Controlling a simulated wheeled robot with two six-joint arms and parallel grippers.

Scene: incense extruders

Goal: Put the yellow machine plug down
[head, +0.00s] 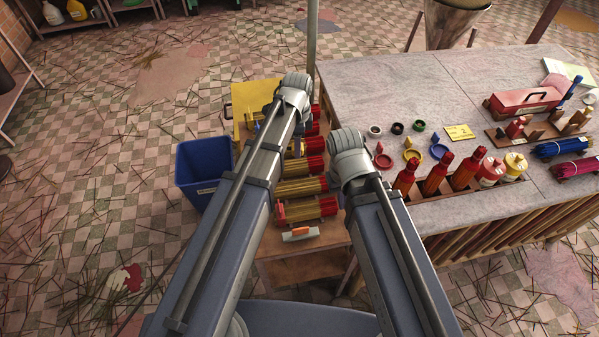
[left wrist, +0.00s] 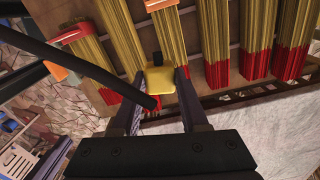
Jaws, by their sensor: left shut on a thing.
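The yellow machine plug (left wrist: 160,80) is a small yellow block with a dark knob on top, seen in the left wrist view. My left gripper (left wrist: 160,98) is shut on it, one dark finger on each side. The plug is over or beside the yellow incense bundles; I cannot tell whether it touches anything below. In the head view my left gripper (head: 297,142) hangs above the low bench with the bundles, and the plug is not clear there. My right arm ends near the grey table's left edge; its wrist hides the right fingers.
Incense bundles (head: 300,188) with red ends lie on the low wooden bench. A blue bin (head: 203,170) stands left of it. The grey table (head: 380,85) holds red extruders (head: 437,173), coloured rings (head: 438,152), a yellow card (head: 460,132) and a red toolbox (head: 525,102). Its back left is clear.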

